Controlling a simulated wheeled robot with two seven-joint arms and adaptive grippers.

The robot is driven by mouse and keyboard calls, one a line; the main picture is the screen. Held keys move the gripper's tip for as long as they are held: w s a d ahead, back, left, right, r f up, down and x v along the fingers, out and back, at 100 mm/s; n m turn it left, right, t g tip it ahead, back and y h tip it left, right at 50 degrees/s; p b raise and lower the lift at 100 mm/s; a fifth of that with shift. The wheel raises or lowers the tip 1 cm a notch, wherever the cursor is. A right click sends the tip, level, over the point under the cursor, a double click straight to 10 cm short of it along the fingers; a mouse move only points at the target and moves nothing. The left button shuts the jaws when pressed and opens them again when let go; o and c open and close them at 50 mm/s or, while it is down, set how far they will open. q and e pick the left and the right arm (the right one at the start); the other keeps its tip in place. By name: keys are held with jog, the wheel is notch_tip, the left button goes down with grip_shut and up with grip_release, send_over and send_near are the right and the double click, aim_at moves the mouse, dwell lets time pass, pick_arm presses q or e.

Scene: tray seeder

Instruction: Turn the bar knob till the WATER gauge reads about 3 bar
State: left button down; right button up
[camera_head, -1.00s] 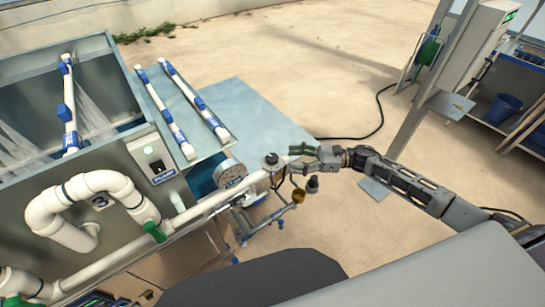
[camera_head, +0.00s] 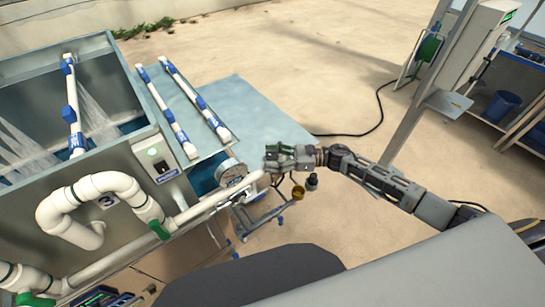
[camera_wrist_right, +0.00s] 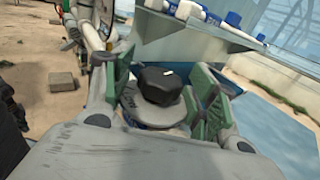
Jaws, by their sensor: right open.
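The dark bar knob (camera_wrist_right: 161,85) shows in the right wrist view, between the two green-padded fingers of my right gripper (camera_wrist_right: 163,92). The fingers are open, with a visible space on both sides of the knob. In the head view my right gripper (camera_head: 280,160) is at the right end of the white pipe and covers the knob there. A round white-faced gauge (camera_head: 231,172) sits just left of the gripper; its needle and label are too small to read. My left gripper is not in view.
White pipe (camera_head: 205,207) with green valve handles (camera_head: 158,229) runs along the machine's front. A pump switch box (camera_head: 157,158) stands above it. A brass-coloured part (camera_head: 298,192) and a dark fitting (camera_head: 312,181) hang just below my right gripper. Concrete floor lies open beyond.

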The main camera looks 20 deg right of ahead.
jog(key=shift+c, duration=0.3)
jog(key=c, duration=1)
jog(key=shift+m+t+h, duration=0.3)
jog(key=shift+m+t, duration=0.4)
jog(key=shift+t, duration=0.2)
jog(key=shift+m+t+h, duration=0.8)
jog(key=shift+m+t, duration=0.3)
jog(key=shift+t, duration=0.4)
jog(key=shift+m+t+h+b, duration=0.35)
jog(key=shift+m+t+h, duration=1.45)
jog(key=shift+t+h, duration=0.35)
jog(key=m+t+h, duration=0.1)
jog(key=m+h, duration=0.1)
jog(key=h, duration=0.1)
jog(key=m+t+h+b, duration=0.1)
jog(key=m+h, duration=0.1)
jog(key=h, duration=0.1)
jog(key=m+t+h+b, duration=0.1)
jog(key=m+h, duration=0.1)
jog(key=h, duration=0.1)
jog(key=shift+r+t, duration=0.1)
jog(key=shift+t, duration=0.25)
jog(key=shift+m+h+b, duration=0.65)
jog(key=shift+m+h, duration=1.55)
jog(key=shift+h, duration=0.95)
jog(key=shift+m+g+h, duration=0.3)
jog(key=shift+g+h, duration=0.1)
jog(key=shift+h, duration=0.1)
